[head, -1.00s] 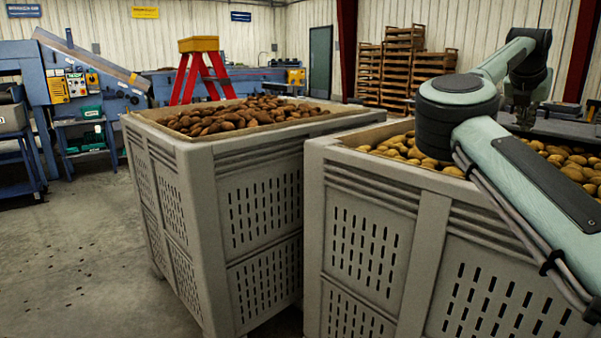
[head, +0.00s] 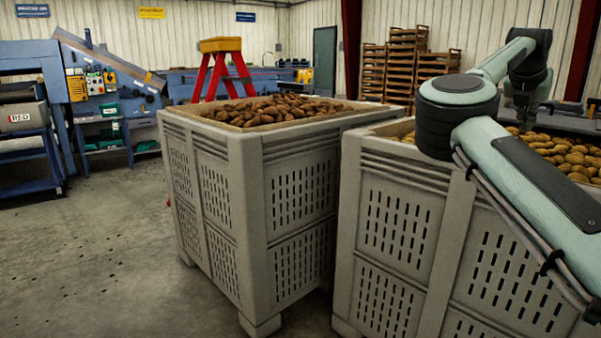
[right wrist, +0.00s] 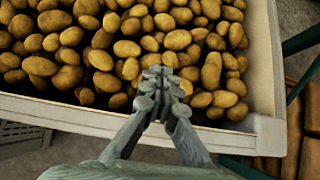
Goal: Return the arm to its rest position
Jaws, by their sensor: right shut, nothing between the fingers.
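My right arm (head: 530,170) comes in from the right edge of the head view and reaches over the right bin, with its elbow bent. My right gripper (head: 524,112) hangs small at the far end of the arm, partly dark and hard to make out. In the right wrist view, my right gripper (right wrist: 163,82) has its fingertips together, with nothing between them. It shows above yellow potatoes (right wrist: 180,40), near the rim of the bin (right wrist: 100,117). My left gripper is not in view.
The right bin (head: 400,225) holds yellow potatoes (head: 570,155). The left bin (head: 250,180) stands close beside it, full of browner potatoes (head: 270,110). A red stepladder (head: 222,75), blue machinery (head: 105,85) and stacked wooden crates (head: 400,65) stand behind. The concrete floor (head: 100,260) at left is open.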

